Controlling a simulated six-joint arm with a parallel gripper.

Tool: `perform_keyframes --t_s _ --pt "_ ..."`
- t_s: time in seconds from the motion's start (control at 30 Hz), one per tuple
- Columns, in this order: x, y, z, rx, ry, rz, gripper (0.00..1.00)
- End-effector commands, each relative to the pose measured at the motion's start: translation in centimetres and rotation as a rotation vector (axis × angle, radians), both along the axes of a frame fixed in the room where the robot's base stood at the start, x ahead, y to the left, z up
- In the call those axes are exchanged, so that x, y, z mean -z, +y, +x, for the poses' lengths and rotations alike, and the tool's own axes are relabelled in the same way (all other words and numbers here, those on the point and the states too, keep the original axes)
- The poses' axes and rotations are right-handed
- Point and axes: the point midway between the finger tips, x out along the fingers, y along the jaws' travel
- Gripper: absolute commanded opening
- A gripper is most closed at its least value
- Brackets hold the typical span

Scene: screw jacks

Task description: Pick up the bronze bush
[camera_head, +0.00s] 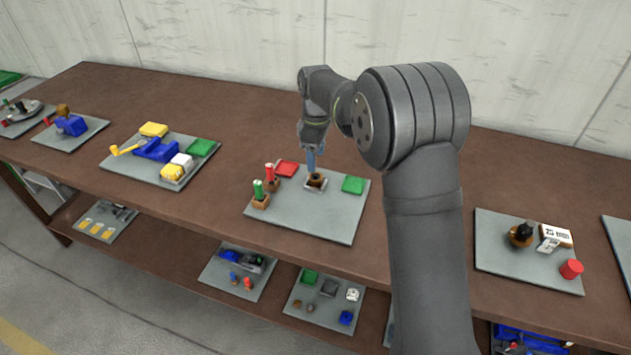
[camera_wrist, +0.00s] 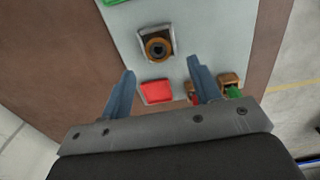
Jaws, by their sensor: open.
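The bronze bush (camera_head: 316,179) is a small brown ring with a dark hole. It sits in a square grey holder (camera_wrist: 172,33) on a grey board (camera_head: 300,222). In the wrist view the bush (camera_wrist: 157,47) shows just beyond the fingertips, roughly centred between them. My gripper (camera_head: 311,170) points down with its blue fingers close to the bush in the head view. In the wrist view my gripper (camera_wrist: 161,69) is open, with nothing between the fingers. Whether a finger touches the holder I cannot tell.
On the same board are a red pad (camera_head: 287,169), a green pad (camera_head: 353,185), and red (camera_head: 270,173) and green (camera_head: 258,188) upright pieces in brown blocks left of the bush. The board's front right is clear. Other loaded boards stand left and right.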

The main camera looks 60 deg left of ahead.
Motion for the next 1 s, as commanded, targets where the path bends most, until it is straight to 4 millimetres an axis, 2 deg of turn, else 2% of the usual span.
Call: perform_keyframes --t_s 0.1,0.37,0.67,0.9,1.0 --pt "1.6 0.0 0.0 0.0 0.0 -0.001 0.57" --pt "3.0 0.0 0.2 0.001 0.0 0.0 0.57" --pt "7.2 -0.1 0.6 0.0 0.0 -0.001 0.57" --pt "7.5 -0.1 0.6 0.0 -0.001 0.002 0.57" --pt "7.5 -0.1 0.6 0.0 -0.001 0.002 0.39"
